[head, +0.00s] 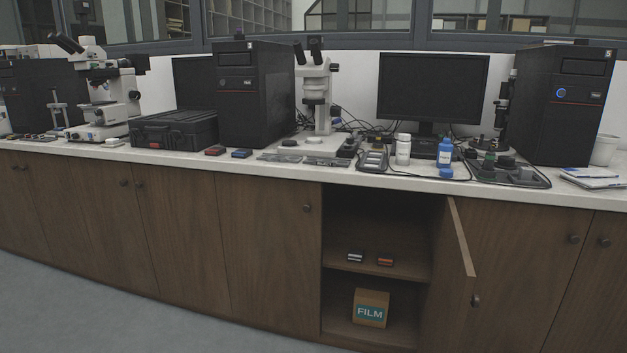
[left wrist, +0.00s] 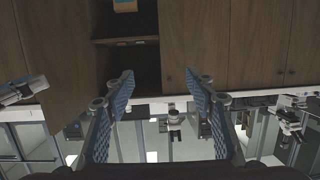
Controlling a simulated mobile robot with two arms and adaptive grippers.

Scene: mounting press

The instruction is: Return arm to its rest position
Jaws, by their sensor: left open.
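My left gripper (left wrist: 160,82) shows only in the left wrist view. Its two fingers with blue ribbed pads are spread apart, with nothing between them. That view is upside down and faces the wooden cabinet fronts (left wrist: 205,35) from a distance, with the open compartment (left wrist: 130,62) beyond the fingers.
The cabinet door (head: 459,240) stands open. Inside, two small boxes (head: 356,257) (head: 386,262) lie on the shelf and a FILM box (head: 370,308) stands below. Microscopes, computers and bottles crowd the white counter (head: 290,168). The floor (head: 120,310) at left is clear.

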